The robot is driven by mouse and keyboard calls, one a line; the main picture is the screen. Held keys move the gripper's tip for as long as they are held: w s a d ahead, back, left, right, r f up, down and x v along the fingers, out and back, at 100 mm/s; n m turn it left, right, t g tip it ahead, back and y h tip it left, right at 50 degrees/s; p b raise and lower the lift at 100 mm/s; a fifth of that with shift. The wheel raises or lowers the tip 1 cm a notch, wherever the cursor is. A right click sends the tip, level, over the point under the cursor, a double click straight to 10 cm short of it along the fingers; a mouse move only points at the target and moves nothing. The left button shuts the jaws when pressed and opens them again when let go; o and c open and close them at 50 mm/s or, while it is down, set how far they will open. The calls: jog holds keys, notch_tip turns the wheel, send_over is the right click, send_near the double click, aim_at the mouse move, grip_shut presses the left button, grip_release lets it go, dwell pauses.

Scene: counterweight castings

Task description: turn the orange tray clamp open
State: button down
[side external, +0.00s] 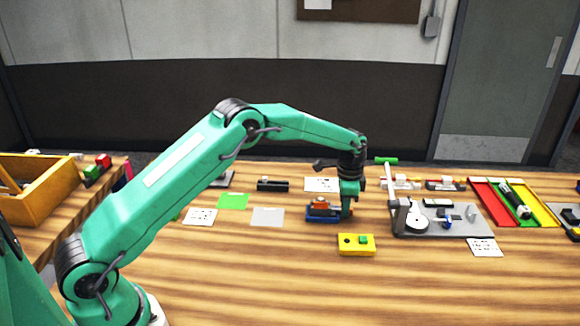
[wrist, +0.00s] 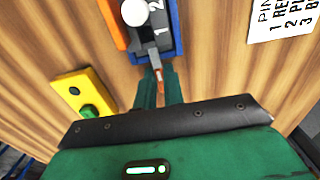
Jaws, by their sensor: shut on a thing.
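A small blue tray (side external: 318,216) with an orange part on top stands on the table's middle. In the wrist view the blue tray (wrist: 175,35) shows the figures 1 and 2, a white round-topped piece (wrist: 134,12) and an orange bar along its left side. My gripper (side external: 346,212) points down at the tray's right end. In the wrist view my gripper (wrist: 158,72) is shut on a small orange piece, the orange tray clamp (wrist: 160,79), at the tray's near end. The fingers hide part of the clamp, and I cannot tell its exact angle.
A yellow block with a green button (side external: 356,244) stands just in front of the tray. A grey plate fixture with a green-handled lever (side external: 440,222) is close on the right. A red, green and yellow sorting tray (side external: 512,203) lies farther right.

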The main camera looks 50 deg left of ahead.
jog(key=shift+n, duration=1.5)
jog(key=c, duration=1.5)
grip_release()
jog(key=shift+r, duration=0.15)
jog(key=shift+r, duration=3.85)
